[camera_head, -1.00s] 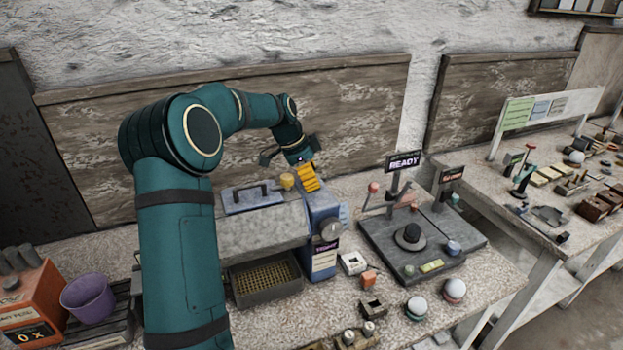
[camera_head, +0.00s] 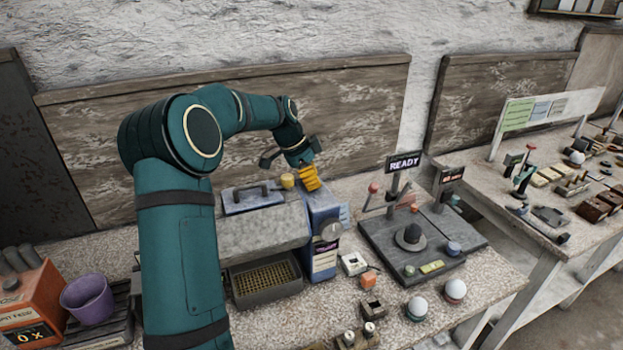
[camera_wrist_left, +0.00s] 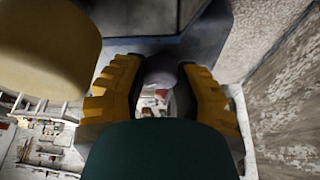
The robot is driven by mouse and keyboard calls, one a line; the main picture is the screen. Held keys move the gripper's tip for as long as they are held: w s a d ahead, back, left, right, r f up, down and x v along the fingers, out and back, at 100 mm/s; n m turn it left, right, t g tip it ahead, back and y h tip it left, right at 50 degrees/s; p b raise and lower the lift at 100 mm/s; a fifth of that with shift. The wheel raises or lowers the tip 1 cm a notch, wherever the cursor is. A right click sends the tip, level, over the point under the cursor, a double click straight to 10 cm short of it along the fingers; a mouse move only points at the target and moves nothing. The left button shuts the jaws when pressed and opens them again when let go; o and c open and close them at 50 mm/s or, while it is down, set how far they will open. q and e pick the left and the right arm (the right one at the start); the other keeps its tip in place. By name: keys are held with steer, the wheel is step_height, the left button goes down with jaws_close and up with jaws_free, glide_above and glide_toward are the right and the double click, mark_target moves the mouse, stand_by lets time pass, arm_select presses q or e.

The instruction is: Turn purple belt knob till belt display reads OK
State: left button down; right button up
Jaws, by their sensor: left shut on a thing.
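My left gripper (camera_head: 309,178) is over the blue end of the grey-and-blue machine (camera_head: 322,222), its yellow fingers pointing down. In the left wrist view, the yellow fingers close from both sides around a rounded greyish-purple knob (camera_wrist_left: 160,70), which looks like the purple belt knob. In the head view the knob is hidden by the gripper. A purple label (camera_head: 325,249) is on the machine's front, its text too small to read. I cannot make out a belt display reading OK. My right gripper is out of view.
A yellow cylinder (camera_head: 287,181) stands close left of my left gripper, beside a dark handled lid (camera_head: 252,197). A READY sign (camera_head: 405,162) rises over a dark platform (camera_head: 382,250) to the right. A purple cup (camera_head: 88,298) stands at the far left.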

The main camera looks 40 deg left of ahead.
arm_select(q)
steer(key=shift+d+f+n+b, duration=0.1)
steer(key=shift+n+b, duration=0.3)
steer(key=shift+n, duration=0.5)
steer(key=shift+n+t+y+b, duration=0.35)
steer(key=shift+n+t+y, duration=0.2)
steer(key=shift+n, duration=0.65)
steer(key=shift+d+n+y, duration=0.1)
steer(key=shift+n+y, duration=0.75)
steer(key=shift+n, duration=1.15)
steer(key=c, duration=0.6)
jaws_free()
steer(key=v, duration=1.2)
